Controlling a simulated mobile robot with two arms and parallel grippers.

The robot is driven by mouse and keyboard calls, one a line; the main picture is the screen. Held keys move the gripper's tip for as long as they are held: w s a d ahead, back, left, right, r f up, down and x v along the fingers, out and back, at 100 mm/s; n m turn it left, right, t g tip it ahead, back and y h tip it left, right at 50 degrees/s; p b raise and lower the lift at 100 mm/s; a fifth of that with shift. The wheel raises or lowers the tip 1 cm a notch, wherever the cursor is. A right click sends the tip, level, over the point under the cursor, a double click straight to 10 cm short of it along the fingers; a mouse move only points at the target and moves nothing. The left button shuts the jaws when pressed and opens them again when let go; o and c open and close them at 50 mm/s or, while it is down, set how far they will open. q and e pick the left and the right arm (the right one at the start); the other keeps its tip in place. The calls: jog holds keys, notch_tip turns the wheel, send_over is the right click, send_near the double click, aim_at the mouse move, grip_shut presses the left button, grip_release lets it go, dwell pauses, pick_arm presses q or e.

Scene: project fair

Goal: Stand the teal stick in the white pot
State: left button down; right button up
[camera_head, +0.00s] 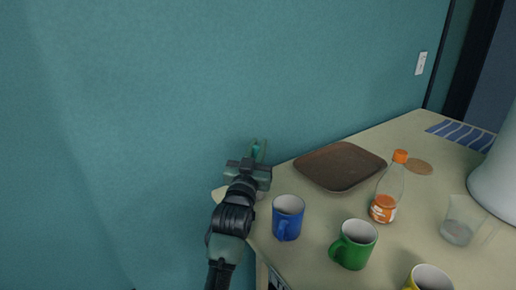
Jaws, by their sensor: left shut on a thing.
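My left gripper (258,152) is at the far left corner of the table, in front of the teal wall. It is shut on the teal stick (256,149), of which only a short piece shows between the fingers. The rest of the stick is hidden by the gripper or hard to tell from the wall. I cannot clearly make out the white pot. A large white rounded thing (497,183) is cut off at the right edge, and I cannot tell whether it is the pot. My right gripper is not in view.
A brown tray (340,167) lies right of my left gripper. A blue mug (287,217), green mug (354,244) and yellow mug (428,279) stand along the near side. An orange-capped bottle (387,195), a clear glass (459,222), a round coaster (419,167) and a striped cloth (462,135) are farther right.

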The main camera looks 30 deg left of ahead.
pick_arm(q)
jog(key=shift+f, duration=0.15)
jog(key=c, duration=1.4)
grip_release()
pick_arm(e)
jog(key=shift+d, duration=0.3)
pick_arm(q)
jog(key=shift+r, duration=0.25)
jog(key=v, duration=1.2)
jog(key=shift+p, duration=0.3)
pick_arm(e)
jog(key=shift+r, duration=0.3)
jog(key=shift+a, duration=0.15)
